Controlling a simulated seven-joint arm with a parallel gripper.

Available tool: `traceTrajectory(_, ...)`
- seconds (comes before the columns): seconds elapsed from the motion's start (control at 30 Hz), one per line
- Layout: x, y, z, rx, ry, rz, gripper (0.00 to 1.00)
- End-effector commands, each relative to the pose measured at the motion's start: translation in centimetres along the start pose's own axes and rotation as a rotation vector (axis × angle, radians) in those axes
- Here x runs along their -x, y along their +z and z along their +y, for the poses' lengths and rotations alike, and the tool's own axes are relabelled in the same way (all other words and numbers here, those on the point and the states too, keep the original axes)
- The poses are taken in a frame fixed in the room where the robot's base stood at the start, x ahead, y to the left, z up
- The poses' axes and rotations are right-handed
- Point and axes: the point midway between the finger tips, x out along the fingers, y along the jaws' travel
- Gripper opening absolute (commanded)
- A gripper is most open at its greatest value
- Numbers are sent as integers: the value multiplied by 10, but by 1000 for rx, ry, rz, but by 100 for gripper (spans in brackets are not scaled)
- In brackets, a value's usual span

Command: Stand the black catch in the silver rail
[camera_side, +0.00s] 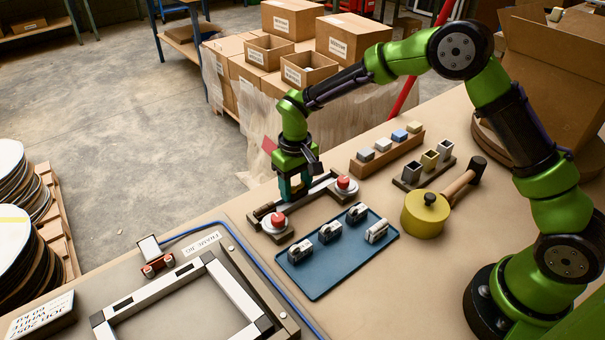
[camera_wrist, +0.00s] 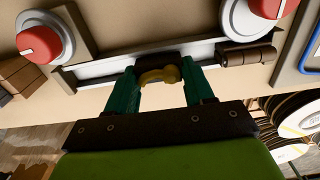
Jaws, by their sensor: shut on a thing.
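My gripper (camera_side: 292,196), with green fingers, points down at the silver rail (camera_side: 315,197) between two red-topped round knobs. In the wrist view, my gripper (camera_wrist: 160,78) is shut on the black catch (camera_wrist: 158,62), a dark piece with a brass-coloured part facing the camera. The catch overlaps the middle of the silver rail (camera_wrist: 105,69); I cannot tell whether it sits in the rail or just above it. In the side view my fingers hide the catch.
The red knobs (camera_side: 343,184) (camera_side: 278,220) flank the rail closely. A blue tray (camera_side: 316,290) with several silver-and-black pieces lies in front. A yellow pot (camera_side: 425,216), a mallet (camera_side: 458,187) and block holders (camera_side: 388,153) stand right. A silver frame (camera_side: 232,290) lies front left.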

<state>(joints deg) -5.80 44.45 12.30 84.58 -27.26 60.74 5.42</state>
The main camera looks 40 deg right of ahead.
Motion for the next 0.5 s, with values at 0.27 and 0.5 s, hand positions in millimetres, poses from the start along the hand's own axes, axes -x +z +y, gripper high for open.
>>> traceTrajectory(0.27, -11, 2, 1, 9, 3, -6, 26)
traceTrajectory(0.5, -12, 2, 2, 9, 3, -7, 58)
